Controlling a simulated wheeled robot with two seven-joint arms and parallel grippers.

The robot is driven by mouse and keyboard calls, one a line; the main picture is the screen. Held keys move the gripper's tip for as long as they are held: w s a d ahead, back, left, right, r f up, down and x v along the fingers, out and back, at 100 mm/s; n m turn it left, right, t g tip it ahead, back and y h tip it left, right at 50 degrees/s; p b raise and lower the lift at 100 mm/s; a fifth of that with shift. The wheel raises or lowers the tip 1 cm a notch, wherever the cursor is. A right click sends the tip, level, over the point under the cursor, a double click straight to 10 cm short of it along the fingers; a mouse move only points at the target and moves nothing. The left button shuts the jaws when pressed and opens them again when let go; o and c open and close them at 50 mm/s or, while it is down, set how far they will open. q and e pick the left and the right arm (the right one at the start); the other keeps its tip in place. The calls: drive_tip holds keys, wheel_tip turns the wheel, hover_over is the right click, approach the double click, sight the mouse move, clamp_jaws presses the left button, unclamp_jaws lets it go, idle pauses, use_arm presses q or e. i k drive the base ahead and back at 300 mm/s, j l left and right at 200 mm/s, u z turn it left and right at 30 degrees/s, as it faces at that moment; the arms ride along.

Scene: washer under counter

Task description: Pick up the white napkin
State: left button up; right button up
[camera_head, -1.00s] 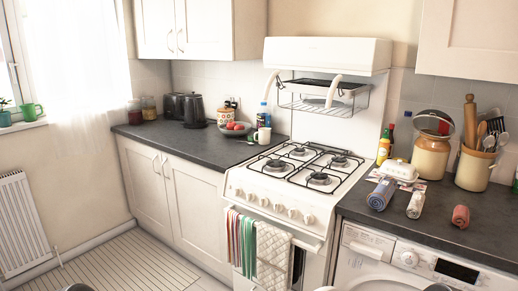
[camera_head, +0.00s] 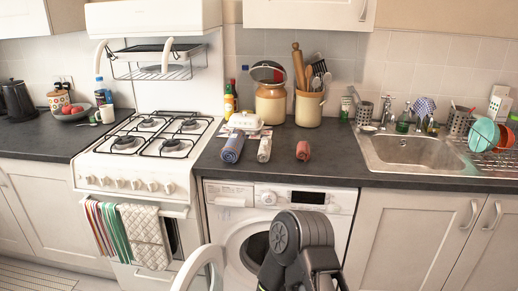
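The white napkin (camera_head: 264,148) is a small rolled cloth lying on the dark counter above the washer. It lies between a rolled blue cloth (camera_head: 233,147) and a rolled reddish-brown cloth (camera_head: 303,150). A dark part of one of my arms rises at the bottom middle, in front of the washer and well short of the napkin. Its gripper fingers cannot be made out. No other gripper shows.
A white butter dish (camera_head: 245,122) stands behind the napkin, with a jar (camera_head: 270,103) and a utensil crock (camera_head: 308,108) further back. The stove (camera_head: 140,165) is left, the sink (camera_head: 410,150) right. The washer's round door (camera_head: 200,268) stands open below.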

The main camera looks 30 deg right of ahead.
sight(263, 155)
drive_tip(key=z, duration=1.85)
drive_tip(key=i+j, duration=0.2)
drive_tip(key=i, duration=0.15)
drive_tip(key=i+j, duration=0.15)
drive_tip(key=i, duration=0.2)
drive_tip(key=i+j, duration=0.2)
drive_tip(key=i, duration=0.15)
